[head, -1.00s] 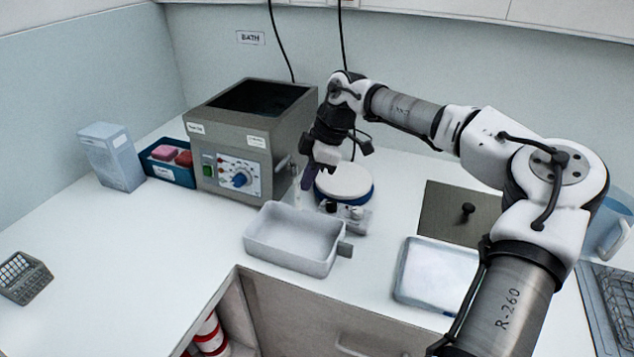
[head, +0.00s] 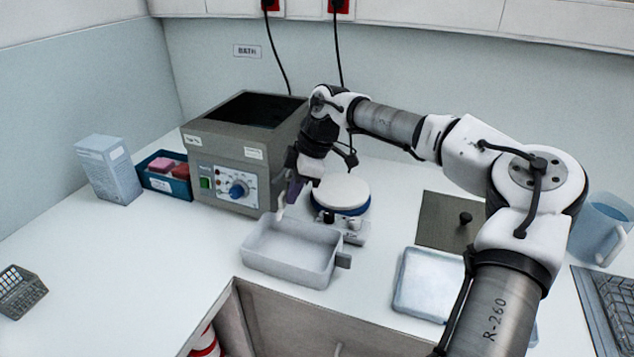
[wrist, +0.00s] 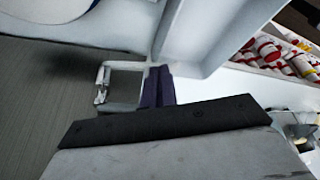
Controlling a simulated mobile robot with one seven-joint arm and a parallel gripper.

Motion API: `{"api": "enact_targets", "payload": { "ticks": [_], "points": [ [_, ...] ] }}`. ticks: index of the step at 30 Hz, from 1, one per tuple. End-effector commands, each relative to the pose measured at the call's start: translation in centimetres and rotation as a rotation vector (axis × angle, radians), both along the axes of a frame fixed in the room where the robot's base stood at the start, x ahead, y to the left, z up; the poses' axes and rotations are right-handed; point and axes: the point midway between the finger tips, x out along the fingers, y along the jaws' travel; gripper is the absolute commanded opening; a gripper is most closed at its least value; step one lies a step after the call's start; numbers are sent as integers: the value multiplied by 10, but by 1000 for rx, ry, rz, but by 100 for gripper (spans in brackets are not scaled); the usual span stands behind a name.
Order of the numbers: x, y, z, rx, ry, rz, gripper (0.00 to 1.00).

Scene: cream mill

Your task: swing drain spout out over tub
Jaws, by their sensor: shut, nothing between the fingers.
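The grey bath (head: 225,143) stands on the counter with its control panel facing front. The light grey tub (head: 290,270) sits in front of its right corner. The drain spout (head: 281,206) appears as a small pale piece at that corner, by the tub's back rim; my gripper partly hides its base. In the wrist view a pale bent bar (wrist: 126,66), likely the spout, lies beside my dark fingers (wrist: 156,86). My gripper (head: 293,191) is shut and empty, pointing down close to the spout. Whether they touch is unclear.
A white-topped round device (head: 342,191) stands right of my gripper, close to the tub. A white tray (head: 425,285) and a dark plate with a knob (head: 448,222) lie further right. A blue box (head: 168,172) and a carton (head: 109,168) stand left. The left counter is mostly clear.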

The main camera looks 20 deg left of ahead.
Motion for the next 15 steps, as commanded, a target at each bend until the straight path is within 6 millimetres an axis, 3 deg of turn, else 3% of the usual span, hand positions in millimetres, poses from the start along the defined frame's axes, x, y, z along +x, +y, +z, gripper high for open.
{"api": "enact_targets", "payload": {
  "ticks": [15],
  "points": [
    [8, -1, 2, 0, 0, -1, 0]
  ]
}}
